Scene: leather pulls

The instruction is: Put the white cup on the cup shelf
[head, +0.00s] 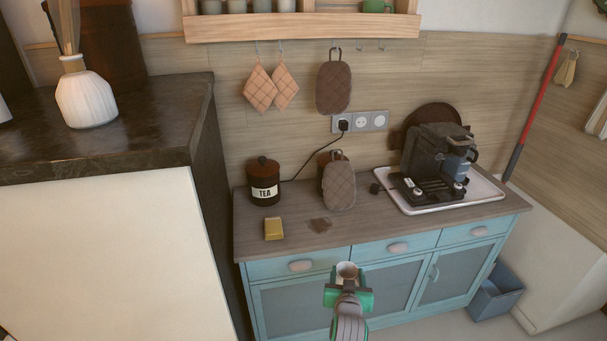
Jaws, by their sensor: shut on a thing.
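The white cup (347,270) is held in my gripper (347,284) at the lower middle of the view. Its open rim faces up, and its lower part is hidden by the gripper. My gripper is shut on the cup, in front of the blue cabinet's doors and below the counter's front edge. The wooden cup shelf (300,29) is on the wall at the top. Several pale cups stand in its left compartment and a green cup (375,6) in its right one. The shelf's upper part is out of view.
Pot holders (333,87) hang from hooks under the shelf. The counter (262,229) bears a tea tin (264,182), a yellow sponge (274,229), a mitt (339,187) and a coffee machine (425,150) on a tray. A tall dark-topped cabinet (190,120) stands at left.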

